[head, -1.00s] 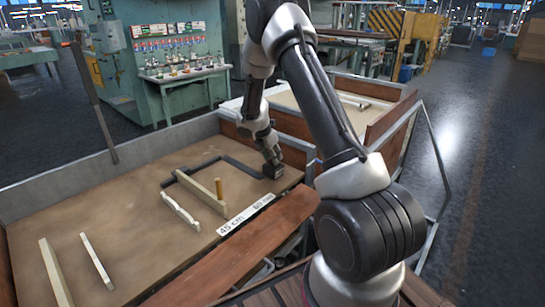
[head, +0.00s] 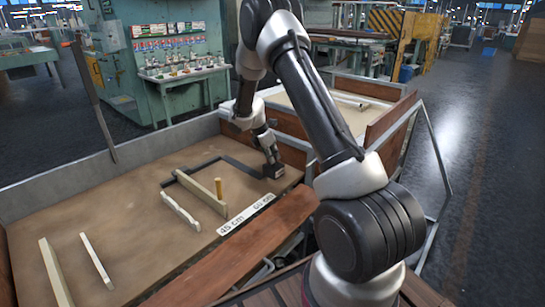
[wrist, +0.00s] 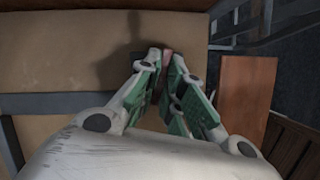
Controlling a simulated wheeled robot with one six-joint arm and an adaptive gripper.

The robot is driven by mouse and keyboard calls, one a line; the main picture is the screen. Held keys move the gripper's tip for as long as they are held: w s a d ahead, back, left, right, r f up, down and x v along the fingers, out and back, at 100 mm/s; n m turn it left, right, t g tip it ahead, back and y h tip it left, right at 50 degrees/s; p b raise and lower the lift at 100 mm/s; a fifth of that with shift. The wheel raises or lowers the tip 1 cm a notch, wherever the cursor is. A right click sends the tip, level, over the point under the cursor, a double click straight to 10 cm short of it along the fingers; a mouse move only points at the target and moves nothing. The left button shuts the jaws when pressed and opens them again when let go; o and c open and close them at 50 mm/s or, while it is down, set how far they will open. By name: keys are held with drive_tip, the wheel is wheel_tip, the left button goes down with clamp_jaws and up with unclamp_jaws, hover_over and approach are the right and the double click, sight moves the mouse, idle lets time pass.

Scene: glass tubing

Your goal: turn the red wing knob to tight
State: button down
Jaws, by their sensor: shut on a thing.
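My gripper (head: 272,172) is low over the brown board (head: 110,205), at the right end of a dark bar frame (head: 238,165). In the wrist view my gripper (wrist: 167,62) has its green-padded fingers closed around a narrow reddish piece (wrist: 168,56), which fits the red wing knob. Only a sliver of the piece shows between the fingertips; the rest is hidden. In the head view the knob is hidden by the gripper. I cannot tell how far the knob is turned.
A white jagged strip (head: 180,212) and a card marked in cm (head: 246,214) lie nearby. A reddish plank (head: 235,250) runs along the front edge. The board's middle left is clear.

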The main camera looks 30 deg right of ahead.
drive_tip(key=m+g, duration=0.1)
drive_tip(key=m, duration=0.2)
drive_tip(key=shift+w+m, duration=0.15)
drive_tip(key=shift+m, duration=0.25)
drive_tip(key=m+g, duration=0.1)
drive_tip(key=m, duration=0.2)
drive_tip(key=shift+w+m+g+y, duration=0.1)
drive_tip(key=shift+m+g+y, duration=0.2)
drive_tip(key=shift+g+y, duration=0.1)
drive_tip(key=m+g+y, duration=0.1)
drive_tip(key=m, duration=0.3)
drive_tip(key=shift+d, duration=0.15)
drive_tip(key=shift+m+g+y, duration=0.4)
drive_tip(key=shift+m+y, duration=0.1)
drive_tip(key=shift+m, duration=1.1)
drive_tip(key=c, duration=1.6)
unclamp_jaws()
drive_tip(key=shift+o, duration=0.2)
drive_tip(key=v, duration=1.2)
